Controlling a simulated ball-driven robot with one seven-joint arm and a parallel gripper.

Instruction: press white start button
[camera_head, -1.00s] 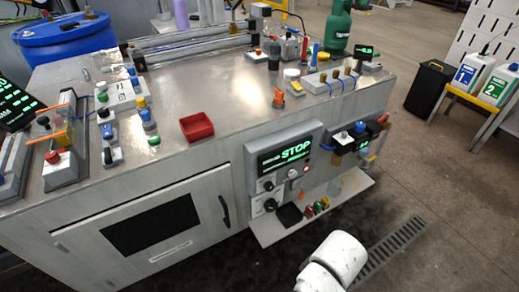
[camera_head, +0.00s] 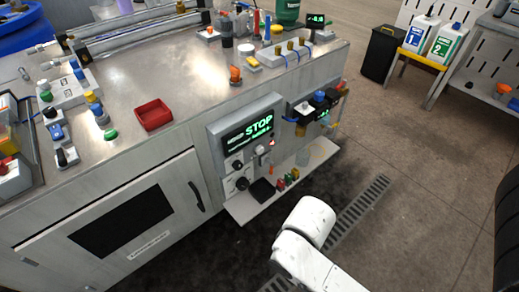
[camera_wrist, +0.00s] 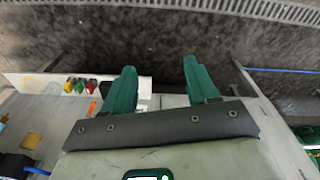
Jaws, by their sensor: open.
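A grey control box (camera_head: 213,138) with a green "STOP" display (camera_head: 250,131) is mounted on the front of the bench. A small pale button (camera_head: 260,150) sits below the display, beside a red lit one (camera_head: 271,141). Another white button (camera_head: 305,108) is on the dark box to its right. I cannot read which is labelled start. My gripper (camera_wrist: 160,66) shows in the wrist view with its two green fingers apart and nothing between them, above dark floor. It does not show in the head view, where my white arm link is at the bottom.
A shelf (camera_head: 248,209) under the control box juts out and carries several small coloured items; it also shows in the wrist view (camera_wrist: 35,85). A red tray (camera_head: 154,114) and several switches stand on the bench top (camera_head: 190,75).

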